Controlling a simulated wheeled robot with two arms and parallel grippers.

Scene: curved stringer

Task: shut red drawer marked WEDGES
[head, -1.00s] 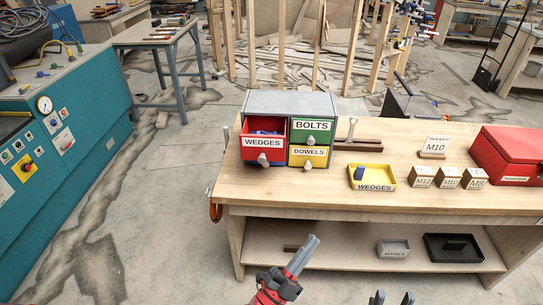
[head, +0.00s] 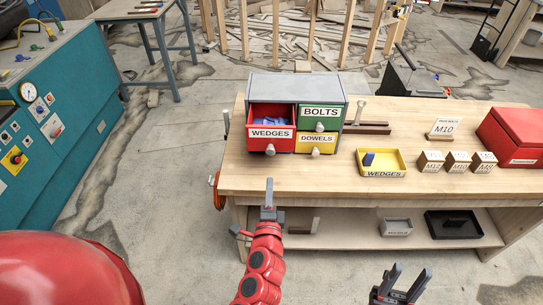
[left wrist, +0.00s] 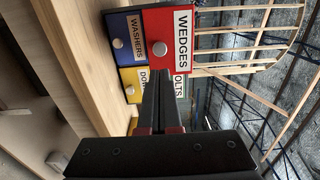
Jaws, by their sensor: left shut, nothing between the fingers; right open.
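The red drawer marked WEDGES (head: 283,117) is the upper left drawer of a grey cabinet (head: 297,85) on the workbench. It stands pulled out, with blue pieces (head: 282,125) inside and a round knob (head: 270,150) on its front. In the left wrist view its red front (left wrist: 165,25) fills the top middle, with its knob (left wrist: 160,47). My left gripper (head: 269,185) is shut and empty, in front of and below the drawer, apparently apart from it. In the left wrist view its fingers (left wrist: 158,78) point at the drawer. My right gripper (head: 410,273) is open and empty, low before the bench.
Green BOLTS (head: 319,126) and yellow DOWELS (head: 316,152) drawers sit beside it, shut. A blue WASHERS drawer (left wrist: 120,25) shows in the wrist view. A yellow tray (head: 400,159) and marked blocks (head: 431,168) stand to the right. The bench front (head: 340,191) is an edge.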

